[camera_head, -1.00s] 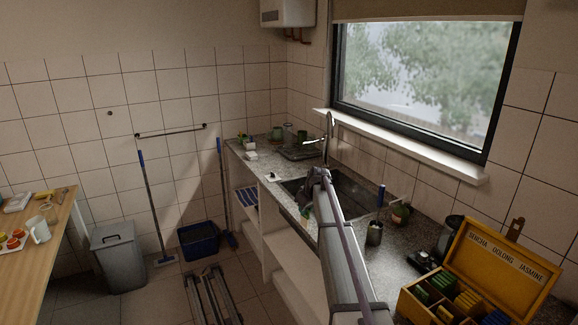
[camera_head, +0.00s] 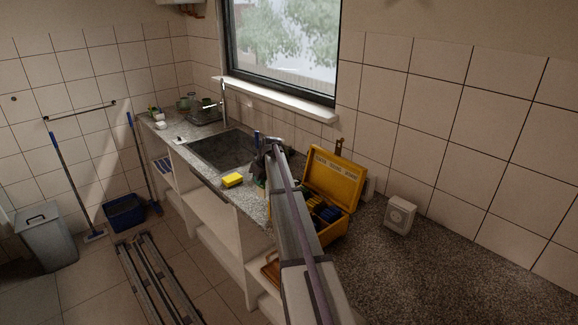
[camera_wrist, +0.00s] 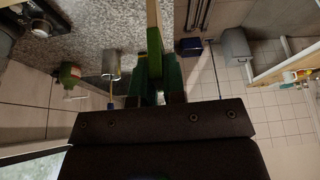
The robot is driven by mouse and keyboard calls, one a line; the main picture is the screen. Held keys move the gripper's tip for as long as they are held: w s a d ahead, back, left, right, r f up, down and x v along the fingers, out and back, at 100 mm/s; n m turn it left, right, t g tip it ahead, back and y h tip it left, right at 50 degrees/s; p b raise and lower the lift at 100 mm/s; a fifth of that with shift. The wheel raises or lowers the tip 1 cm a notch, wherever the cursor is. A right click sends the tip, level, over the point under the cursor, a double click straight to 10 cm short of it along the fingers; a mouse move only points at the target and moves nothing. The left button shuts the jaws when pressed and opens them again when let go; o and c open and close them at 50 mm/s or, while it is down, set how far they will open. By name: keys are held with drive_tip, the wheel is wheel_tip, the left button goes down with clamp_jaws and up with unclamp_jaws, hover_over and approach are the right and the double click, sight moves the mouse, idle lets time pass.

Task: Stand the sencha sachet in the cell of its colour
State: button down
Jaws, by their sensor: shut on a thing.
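My gripper (camera_wrist: 154,82) is shut on a green sachet (camera_wrist: 154,40), which sticks out beyond the fingers in the wrist view. The yellow tea box (camera_head: 334,236) stands on the counter to the right of the arm. Its lid (camera_head: 334,180) is open and lettered.
A yellow sponge (camera_head: 232,180) lies at the counter's front edge, left of the arm. The sink (camera_head: 222,148) is behind it. A white boxy device (camera_head: 400,214) stands right of the box; counter beyond is clear.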

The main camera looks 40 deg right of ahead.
drive_tip(key=s+d+r+m+p, duration=0.1)
drive_tip(key=s+d+r+p, duration=0.1)
drive_tip(key=s+d+r, duration=0.35)
wheel_tip(320, 180, down, 11)
drive_tip(key=d+b, duration=0.3)
drive_tip(key=b, duration=0.5)
drive_tip(key=shift+s+r+b, duration=0.15)
drive_tip(key=shift+s+b, duration=0.1)
drive_tip(key=shift+b, duration=0.05)
drive_tip(key=c, duration=1.1)
unclamp_jaws()
